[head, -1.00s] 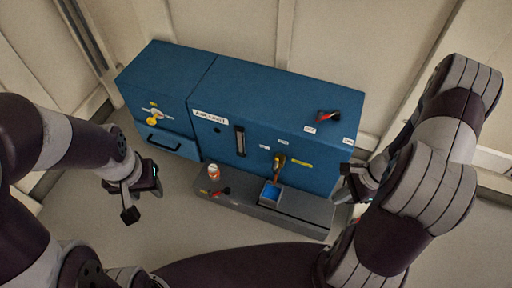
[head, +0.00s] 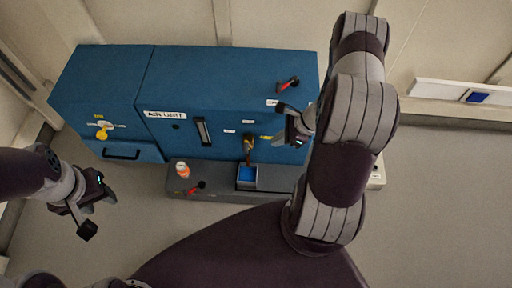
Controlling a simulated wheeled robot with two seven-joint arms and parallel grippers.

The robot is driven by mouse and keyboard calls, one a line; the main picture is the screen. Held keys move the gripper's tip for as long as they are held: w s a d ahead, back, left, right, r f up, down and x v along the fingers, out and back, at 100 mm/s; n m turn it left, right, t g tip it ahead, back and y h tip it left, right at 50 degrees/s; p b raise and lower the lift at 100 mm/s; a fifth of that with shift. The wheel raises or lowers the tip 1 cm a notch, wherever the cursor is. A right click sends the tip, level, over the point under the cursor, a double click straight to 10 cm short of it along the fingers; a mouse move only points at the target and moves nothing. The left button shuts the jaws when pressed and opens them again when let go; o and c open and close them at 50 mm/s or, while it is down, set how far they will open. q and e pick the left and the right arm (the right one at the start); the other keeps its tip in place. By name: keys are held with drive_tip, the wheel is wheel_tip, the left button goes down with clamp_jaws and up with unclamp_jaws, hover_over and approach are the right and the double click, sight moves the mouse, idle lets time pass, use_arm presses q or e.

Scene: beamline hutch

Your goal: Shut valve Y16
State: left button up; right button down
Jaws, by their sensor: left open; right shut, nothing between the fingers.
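A blue cabinet (head: 235,85) carries several handles; I cannot read which small tag says Y16. A red-and-black lever (head: 288,84) sits on its top at the right. A yellow handle (head: 102,132) is on its left front. A brass tap (head: 249,147) is on its front, beside a yellow label (head: 266,138). Another red-and-black lever (head: 195,188) is on the grey ledge. My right gripper (head: 287,126) is shut and empty, in front of the cabinet's right end, below the top lever and right of the tap. My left gripper (head: 82,218) is open and empty over the floor.
The grey ledge (head: 215,192) runs along the cabinet's foot, with an orange-and-white bottle (head: 183,170) and a blue-lined tray (head: 247,178) on it. A drawer handle (head: 121,154) is at lower left. The floor at right (head: 440,190) is clear.

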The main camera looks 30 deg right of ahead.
sight(246, 149)
drive_tip(key=w+a+f+b, duration=0.2)
drive_tip(key=w+a+f, duration=0.1)
drive_tip(key=a+f, duration=0.2)
drive_tip(key=shift+w+a+f+b, duration=0.3)
drive_tip(key=shift+w+a+b, duration=0.1)
drive_tip(key=shift+a, duration=0.15)
drive_tip(key=shift+r, duration=0.1)
drive_tip(key=shift+w+a+h+p, duration=0.1)
drive_tip(key=shift+a+h+p, duration=0.15)
drive_tip(key=shift+h+p, duration=0.15)
